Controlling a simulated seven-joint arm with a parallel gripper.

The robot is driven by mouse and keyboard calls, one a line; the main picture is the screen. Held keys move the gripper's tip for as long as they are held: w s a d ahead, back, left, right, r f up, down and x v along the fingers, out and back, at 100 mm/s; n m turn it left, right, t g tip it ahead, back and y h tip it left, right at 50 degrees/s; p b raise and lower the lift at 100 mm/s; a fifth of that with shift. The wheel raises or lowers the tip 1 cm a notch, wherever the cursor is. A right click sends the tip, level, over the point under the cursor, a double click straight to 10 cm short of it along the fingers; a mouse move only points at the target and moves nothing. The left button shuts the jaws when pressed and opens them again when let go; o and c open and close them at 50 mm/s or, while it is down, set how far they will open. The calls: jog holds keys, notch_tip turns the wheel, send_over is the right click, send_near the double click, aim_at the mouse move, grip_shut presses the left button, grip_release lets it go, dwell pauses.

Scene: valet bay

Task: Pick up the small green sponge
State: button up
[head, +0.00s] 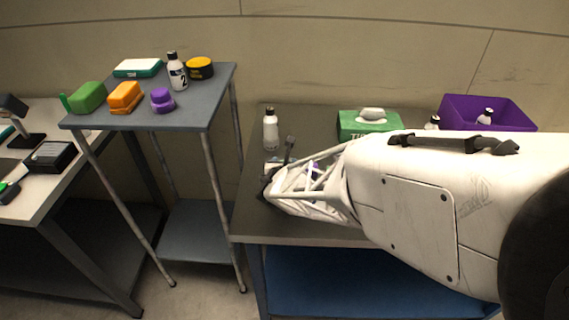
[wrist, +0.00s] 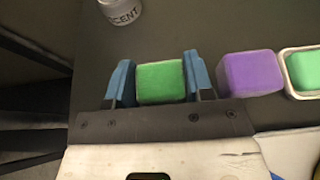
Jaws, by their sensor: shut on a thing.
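My gripper (wrist: 160,82) is shut on a green sponge (wrist: 160,83) in the wrist view, with one blue finger against each side of it. The sponge is a small block over the dark grey table top (wrist: 210,30); whether it touches the table I cannot tell. A larger green block (head: 88,97) lies on the tall side stand in the head view.
In the wrist view a purple sponge (wrist: 251,73) and a white dish (wrist: 286,84) holding a green block stand right of my gripper; a bottle (wrist: 122,12) is behind. In the head view, a white bottle (head: 270,132), green tissue box (head: 368,124) and purple bin (head: 515,112) stand behind my arm.

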notch_tip(320, 180, up, 18)
dwell(0.6)
jog(key=shift+f, duration=0.15)
dwell(0.5)
